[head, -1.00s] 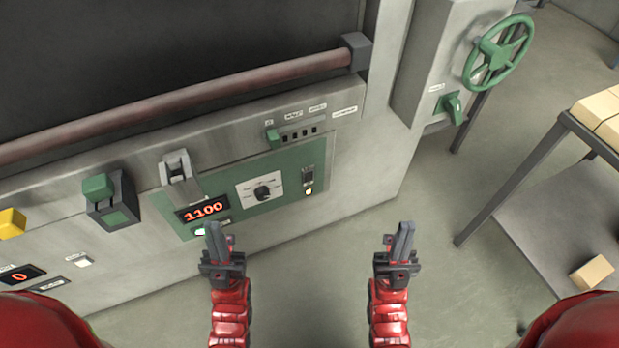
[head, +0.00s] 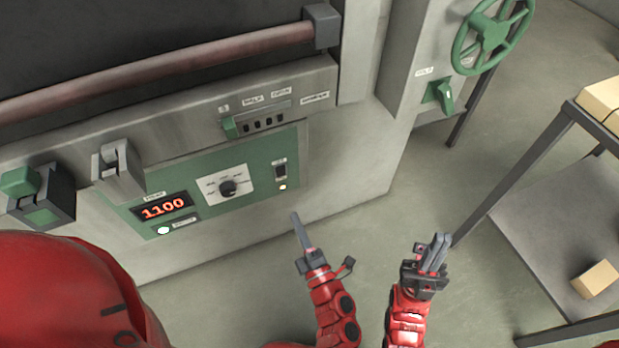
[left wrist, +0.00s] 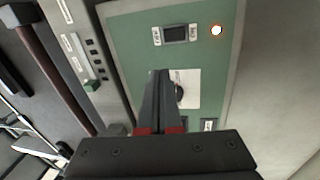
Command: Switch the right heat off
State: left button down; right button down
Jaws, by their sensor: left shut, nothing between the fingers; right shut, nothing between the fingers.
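The green control panel (head: 210,222) on the furnace front carries a red display (head: 164,207) reading 1100, a black dial (head: 229,188) and, at its right end, a small dark rocker switch (head: 280,171). A small lamp (head: 282,187) below the switch is lit. In the left wrist view the switch (left wrist: 175,34) and bright lamp (left wrist: 216,30) lie beyond the fingertips; the dial (left wrist: 179,92) is partly hidden by them. My left gripper (head: 296,216) is shut and empty, apart from the panel, below and right of the switch. My right gripper (head: 439,240) is shut and empty, farther right.
A handle bar (head: 170,70) crosses above the panel. A slider strip (head: 262,119) and a metal latch (head: 118,170) are near it. A green handwheel (head: 492,35) and green lever (head: 440,94) are at upper right. A table frame (head: 520,175) stands right.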

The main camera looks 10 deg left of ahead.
aim_at(281, 170)
pick_arm(q)
jog(key=shift+w+d+f+n+h, duration=0.1)
jog(key=shift+d+f+n+h, duration=0.1)
jog(key=shift+d+f, duration=0.25)
jog(key=shift+w+d+f+n+h, duration=0.1)
jog(key=shift+d+f+h, duration=0.15)
jog(key=shift+d, duration=0.3)
jog(key=shift+a, duration=0.1)
jog(key=p+x, duration=0.1)
jog(key=x, duration=1.2)
jog(key=shift+w+a, duration=0.25)
